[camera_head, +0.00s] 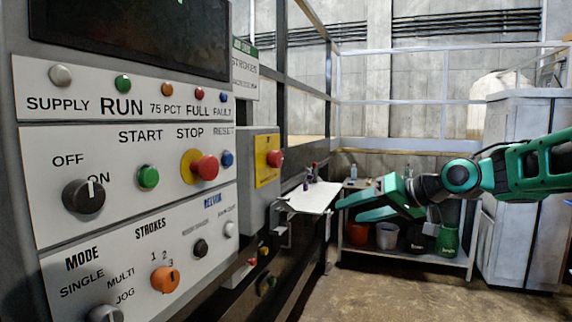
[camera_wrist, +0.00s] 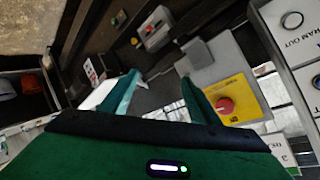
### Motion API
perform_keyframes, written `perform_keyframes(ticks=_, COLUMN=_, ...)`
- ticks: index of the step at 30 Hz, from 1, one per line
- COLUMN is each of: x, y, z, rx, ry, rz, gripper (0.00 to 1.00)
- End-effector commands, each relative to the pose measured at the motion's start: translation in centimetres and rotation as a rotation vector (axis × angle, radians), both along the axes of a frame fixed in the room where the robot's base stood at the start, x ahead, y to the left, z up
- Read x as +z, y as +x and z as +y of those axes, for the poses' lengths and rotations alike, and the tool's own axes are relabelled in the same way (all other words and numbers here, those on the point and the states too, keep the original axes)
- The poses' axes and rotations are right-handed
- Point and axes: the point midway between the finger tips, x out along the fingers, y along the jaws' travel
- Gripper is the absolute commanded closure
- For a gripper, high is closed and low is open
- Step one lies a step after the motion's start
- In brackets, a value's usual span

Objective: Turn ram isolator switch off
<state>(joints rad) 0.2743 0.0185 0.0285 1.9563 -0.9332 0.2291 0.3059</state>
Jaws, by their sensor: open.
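A black rotary knob (camera_head: 83,197) labelled OFF and ON sits at the left of the control panel in the head view. Its white mark points up toward ON. A grey box (camera_head: 258,205) beside the panel carries a red knob (camera_head: 275,158) on a yellow plate (camera_head: 266,172). The red knob (camera_wrist: 225,105) also shows in the wrist view, right of my fingers. I cannot read a ram isolator label on either one. My gripper (camera_head: 351,209) is open and empty, to the right of the grey box and apart from it.
The panel (camera_head: 120,140) also has a red stop button (camera_head: 205,168), a green start button (camera_head: 148,177) and an orange strokes knob (camera_head: 165,279). A white shelf plate (camera_head: 312,198) holds small items near my gripper. A low rack (camera_head: 400,258) and grey cabinet (camera_head: 510,200) stand behind.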

Motion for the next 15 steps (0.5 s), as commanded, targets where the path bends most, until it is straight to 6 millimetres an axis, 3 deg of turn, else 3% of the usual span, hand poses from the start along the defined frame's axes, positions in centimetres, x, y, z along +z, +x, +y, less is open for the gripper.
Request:
perform_keyframes(ticks=3, x=5.1, y=1.7, z=4.6, rx=0.130, ry=0.190, rz=-0.090, gripper=0.44)
perform_keyframes(ticks=6, x=8.6, y=1.6, z=6.9, rx=0.214, ry=0.319, rz=-0.137, gripper=0.44)
perform_keyframes(ticks=9, x=10.7, y=1.3, z=8.0, rx=0.266, ry=0.402, rz=-0.160, gripper=0.44)
perform_keyframes(ticks=15, x=12.0, y=1.3, z=9.4, rx=0.299, ry=0.448, rz=-0.169, gripper=0.44)
